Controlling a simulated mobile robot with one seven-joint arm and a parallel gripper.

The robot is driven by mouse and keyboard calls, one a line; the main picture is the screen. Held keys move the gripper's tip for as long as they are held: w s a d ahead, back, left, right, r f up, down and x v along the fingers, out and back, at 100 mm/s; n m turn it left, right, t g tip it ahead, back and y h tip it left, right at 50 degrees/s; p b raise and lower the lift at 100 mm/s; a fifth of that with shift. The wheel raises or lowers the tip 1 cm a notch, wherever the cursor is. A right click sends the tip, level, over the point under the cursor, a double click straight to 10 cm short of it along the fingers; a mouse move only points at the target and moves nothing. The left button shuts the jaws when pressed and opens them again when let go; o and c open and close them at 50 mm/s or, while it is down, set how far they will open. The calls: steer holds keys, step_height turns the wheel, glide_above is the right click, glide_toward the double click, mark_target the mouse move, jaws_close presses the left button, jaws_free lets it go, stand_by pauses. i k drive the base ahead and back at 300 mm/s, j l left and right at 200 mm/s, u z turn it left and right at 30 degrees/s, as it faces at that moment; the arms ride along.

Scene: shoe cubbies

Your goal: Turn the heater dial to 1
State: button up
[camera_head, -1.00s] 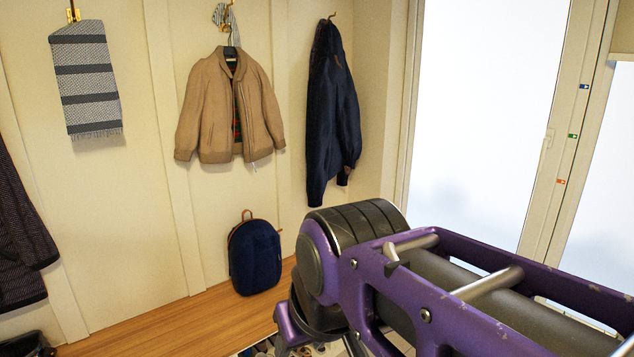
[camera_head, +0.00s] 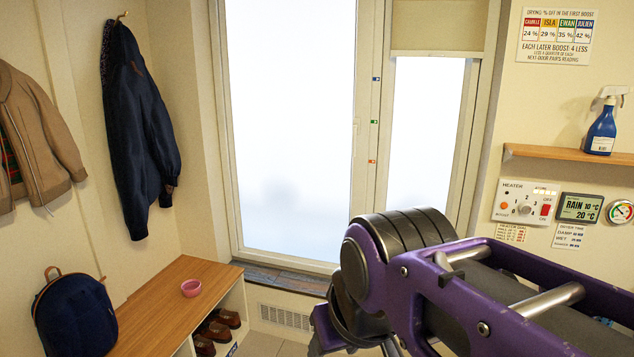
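The heater panel (camera_head: 543,202) is a white plate marked HEATER on the right wall, below a wooden shelf. Its round dial (camera_head: 524,209) sits among small numbers; which number it points to is too small to tell. A red switch (camera_head: 546,210) is at the panel's right and an orange button or light at its left. My purple arm fills the lower right, below and in front of the panel, not touching it. My gripper is out of sight.
A display reading RAIN 10 °C, 20 °C (camera_head: 579,207) and a round gauge (camera_head: 620,212) are right of the heater panel. A blue spray bottle (camera_head: 601,130) stands on the shelf (camera_head: 560,153).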

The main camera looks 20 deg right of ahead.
mark_target(525, 208)
steer(key=z, duration=1.75)
